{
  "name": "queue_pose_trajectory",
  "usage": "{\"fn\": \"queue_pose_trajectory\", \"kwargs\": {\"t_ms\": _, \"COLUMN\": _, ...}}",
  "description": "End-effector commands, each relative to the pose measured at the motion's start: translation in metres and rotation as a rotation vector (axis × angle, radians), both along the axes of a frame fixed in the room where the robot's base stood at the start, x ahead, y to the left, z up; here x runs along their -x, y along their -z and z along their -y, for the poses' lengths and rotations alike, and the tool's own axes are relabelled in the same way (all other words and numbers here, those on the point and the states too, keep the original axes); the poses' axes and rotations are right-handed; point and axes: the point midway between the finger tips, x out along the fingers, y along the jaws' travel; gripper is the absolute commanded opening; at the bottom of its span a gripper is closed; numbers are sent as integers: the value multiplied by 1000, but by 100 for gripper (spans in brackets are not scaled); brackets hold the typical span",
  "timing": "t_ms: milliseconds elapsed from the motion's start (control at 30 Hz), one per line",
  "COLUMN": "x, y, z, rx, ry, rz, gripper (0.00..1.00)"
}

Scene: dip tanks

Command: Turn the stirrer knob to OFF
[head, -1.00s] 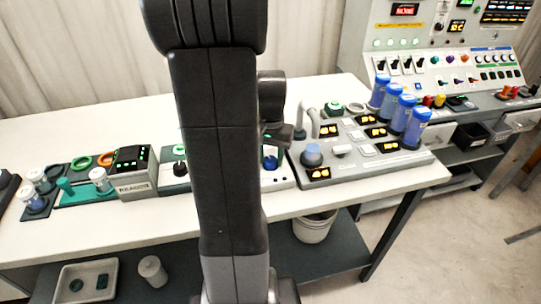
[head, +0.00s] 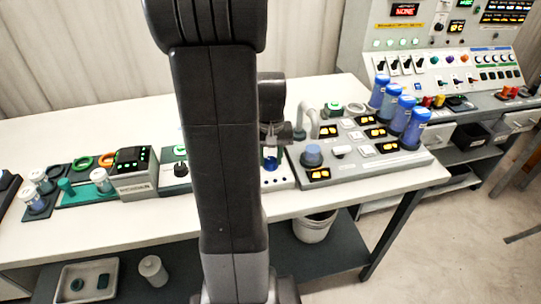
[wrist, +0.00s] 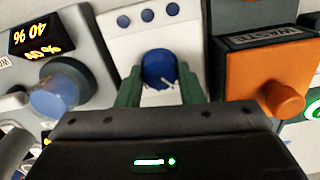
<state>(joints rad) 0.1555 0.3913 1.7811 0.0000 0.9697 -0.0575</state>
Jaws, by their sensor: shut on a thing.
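A round blue knob (wrist: 157,66) with a white pointer line sits on a white unit (wrist: 140,42) with three blue dots. No label on it can be read, so I cannot confirm from text that it is the stirrer knob. My gripper (wrist: 160,80) is shut on this knob, with one green finger on each side. The pointer line shows at the knob's near edge, between the fingers. In the head view, the blue knob (head: 270,162) shows just right of my arm, with my gripper (head: 272,138) directly above it.
A grey unit (wrist: 85,60) with another blue knob and orange displays stands close on the left in the wrist view. An orange block (wrist: 262,68) labelled WASTE stands close on the right. My arm hides part of the bench.

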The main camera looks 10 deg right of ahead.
Motion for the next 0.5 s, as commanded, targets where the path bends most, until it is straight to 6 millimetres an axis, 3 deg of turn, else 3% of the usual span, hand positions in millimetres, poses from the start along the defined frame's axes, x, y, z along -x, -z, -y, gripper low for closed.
{"fn": "queue_pose_trajectory", "kwargs": {"t_ms": 500, "x": -1, "y": -1, "z": 0, "rx": 1, "ry": -148, "rz": 3, "gripper": 11}}
